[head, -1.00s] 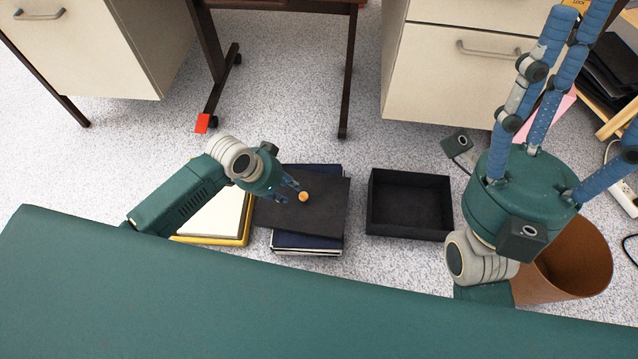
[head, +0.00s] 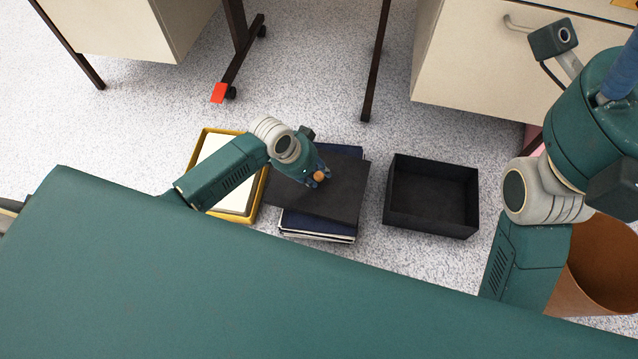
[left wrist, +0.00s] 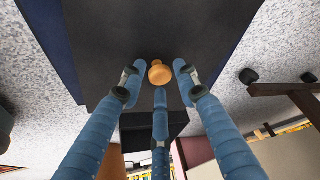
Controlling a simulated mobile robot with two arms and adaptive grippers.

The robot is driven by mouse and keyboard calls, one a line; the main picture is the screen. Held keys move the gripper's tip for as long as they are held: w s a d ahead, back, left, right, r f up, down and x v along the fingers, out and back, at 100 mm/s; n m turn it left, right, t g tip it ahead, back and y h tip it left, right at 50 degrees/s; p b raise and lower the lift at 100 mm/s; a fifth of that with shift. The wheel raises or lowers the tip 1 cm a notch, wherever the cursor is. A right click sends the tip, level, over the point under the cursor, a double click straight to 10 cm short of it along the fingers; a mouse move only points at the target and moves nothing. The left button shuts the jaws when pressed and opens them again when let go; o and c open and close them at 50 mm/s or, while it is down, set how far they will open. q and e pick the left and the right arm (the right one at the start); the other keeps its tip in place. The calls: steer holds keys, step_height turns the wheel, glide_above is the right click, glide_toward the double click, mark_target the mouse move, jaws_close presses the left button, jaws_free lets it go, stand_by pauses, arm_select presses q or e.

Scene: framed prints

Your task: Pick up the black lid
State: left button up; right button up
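The black lid (head: 343,190) is a flat dark sheet with a small round wooden knob (head: 320,175). It lies askew on a stack of dark blue and white books or folders (head: 318,232). My left gripper (head: 316,178) is over the lid at the knob. In the left wrist view, the fingers of my left gripper (left wrist: 157,76) stand spread around the knob (left wrist: 160,73), with gaps visible between them and it. The lid (left wrist: 155,30) fills the upper middle there. My right gripper (head: 622,75) is at the right edge, with its fingers mostly cut off.
An open black box (head: 432,225) stands on the floor right of the stack. A yellow-framed white panel (head: 240,190) lies to the left. A brown bin (head: 603,265) is at lower right. Cabinets and dark table legs (head: 378,65) stand behind. Speckled floor between is clear.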

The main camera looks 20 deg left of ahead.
arm_select(q)
steer(key=shift+w+d+f, duration=0.1)
steer(key=shift+f, duration=0.2)
steer(key=shift+c, duration=0.3)
jaws_close()
steer(key=shift+r, duration=0.1)
steer(key=shift+r, duration=0.1)
